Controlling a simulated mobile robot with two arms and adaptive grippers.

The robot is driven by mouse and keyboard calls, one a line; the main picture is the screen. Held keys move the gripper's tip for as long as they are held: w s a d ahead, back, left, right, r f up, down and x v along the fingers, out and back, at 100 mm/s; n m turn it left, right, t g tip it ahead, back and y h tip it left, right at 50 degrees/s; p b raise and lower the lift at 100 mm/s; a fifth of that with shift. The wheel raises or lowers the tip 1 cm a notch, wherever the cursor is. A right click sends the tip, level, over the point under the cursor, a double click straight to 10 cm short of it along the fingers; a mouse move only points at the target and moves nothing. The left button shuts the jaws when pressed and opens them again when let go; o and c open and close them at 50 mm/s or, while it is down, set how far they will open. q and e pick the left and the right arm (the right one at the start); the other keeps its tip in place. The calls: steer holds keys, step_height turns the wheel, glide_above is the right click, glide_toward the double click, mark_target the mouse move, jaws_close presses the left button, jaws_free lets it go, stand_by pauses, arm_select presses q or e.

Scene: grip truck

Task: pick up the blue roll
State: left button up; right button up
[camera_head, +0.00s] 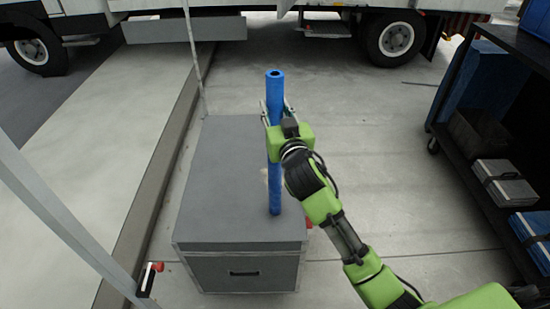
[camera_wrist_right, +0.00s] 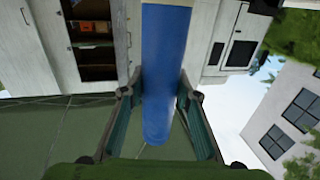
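The blue roll (camera_head: 275,160) is a long tube standing upright on the grey case (camera_head: 222,215). My right gripper (camera_head: 276,108) is at its upper part, with one finger on each side. In the right wrist view, the blue roll (camera_wrist_right: 166,60) lies between the two fingertips of my right gripper (camera_wrist_right: 160,85). The fingers are spread around it, with narrow gaps; firm contact does not show. My left gripper is not in view.
A dark shelf cart (camera_head: 490,120) with boxes stands at the right. A truck (camera_head: 390,38) is parked at the back. A thin pole (camera_head: 194,55) rises behind the case, and a grey post (camera_head: 60,215) crosses the left. The floor between case and cart is clear.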

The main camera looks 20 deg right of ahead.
mark_target(272, 78)
jaws_close()
steer(key=shift+r, duration=0.1)
steer(key=shift+r+b, duration=0.3)
steer(key=shift+r, duration=0.8)
steer(key=s+r, duration=0.1)
steer(key=r, duration=0.1)
steer(key=s+a+r, duration=0.1)
steer(key=s+r, duration=0.1)
steer(key=r, duration=0.1)
steer(key=s+r, duration=0.2)
steer(key=shift+s+a+r+b, duration=0.15)
steer(key=shift+s+a+b, duration=0.1)
steer(key=shift+a+b, duration=0.1)
steer(key=s+a+r, duration=0.2)
steer(key=s+r, duration=0.1)
steer(key=s, duration=0.5)
steer(key=shift+r+b, duration=0.25)
steer(key=shift+b, duration=0.1)
